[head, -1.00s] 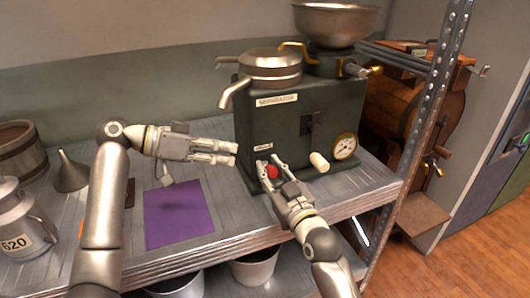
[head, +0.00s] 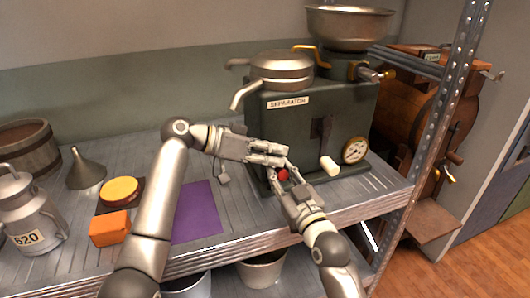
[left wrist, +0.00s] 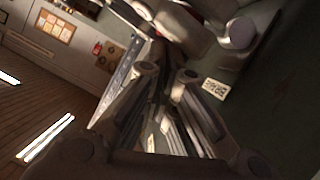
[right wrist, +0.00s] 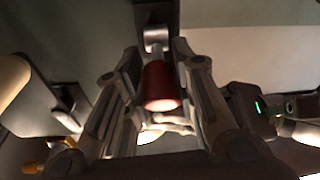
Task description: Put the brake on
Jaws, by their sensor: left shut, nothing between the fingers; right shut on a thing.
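The dark green separator (head: 300,125) stands on the metal shelf. A small red knob (head: 283,175), seen close in the right wrist view (right wrist: 160,88), sticks out low on its front on a metal stem. My right gripper (head: 281,178) is shut on this knob, one finger on each side. My left gripper (head: 284,156) is shut and empty, just above the knob and the right fingertips, close to the separator's front. A small white label (left wrist: 214,88) that seems to read "BRAKE" shows beside the left fingers in the left wrist view.
A crank with a cream handle (head: 329,166) and a round gauge (head: 355,150) are right of the knob. A purple sheet (head: 197,212), orange block (head: 110,229), yellow disc (head: 121,190), funnel (head: 86,170) and milk can (head: 31,215) lie left. A shelf post (head: 447,125) stands right.

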